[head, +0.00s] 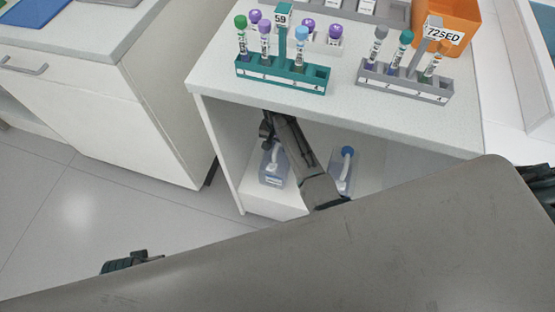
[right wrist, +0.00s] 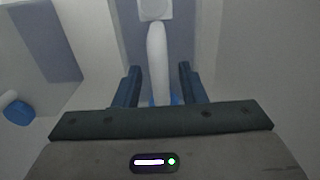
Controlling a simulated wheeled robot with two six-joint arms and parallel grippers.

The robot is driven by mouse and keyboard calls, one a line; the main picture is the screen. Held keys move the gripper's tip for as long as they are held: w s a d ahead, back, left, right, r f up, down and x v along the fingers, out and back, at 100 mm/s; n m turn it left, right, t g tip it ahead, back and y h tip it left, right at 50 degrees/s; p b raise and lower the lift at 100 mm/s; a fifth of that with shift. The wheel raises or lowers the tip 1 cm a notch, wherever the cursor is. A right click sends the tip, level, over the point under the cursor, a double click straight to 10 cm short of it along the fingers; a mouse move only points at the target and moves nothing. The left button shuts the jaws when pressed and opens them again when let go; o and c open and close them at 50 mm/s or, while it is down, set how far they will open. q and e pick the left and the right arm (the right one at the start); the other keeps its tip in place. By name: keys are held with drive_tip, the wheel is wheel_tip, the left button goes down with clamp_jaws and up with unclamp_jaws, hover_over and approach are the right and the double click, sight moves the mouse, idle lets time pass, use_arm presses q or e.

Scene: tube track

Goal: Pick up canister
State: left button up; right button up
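Two clear canisters with white handles are on the low shelf under the table. The left canister (head: 271,178) is partly covered by my right arm. The right canister (head: 342,180) has a blue cap on top. My right gripper (head: 266,130) reaches under the tabletop, at the top of the left canister. In the right wrist view the white handle (right wrist: 158,58) lies between the fingers of my right gripper (right wrist: 158,70), with a gap on either side. Blue shows behind the handle, low between the fingers.
The tabletop (head: 215,82) lies over the shelf, with a teal rack (head: 282,82), a grey rack (head: 402,85) and an orange bin (head: 462,20) on it. Another blue cap (right wrist: 17,108) is at the left in the wrist view. A white cabinet (head: 150,110) stands left; floor is clear between.

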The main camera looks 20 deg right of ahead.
clamp_jaws()
idle(1.3)
drive_tip(key=shift+w+r, duration=0.15)
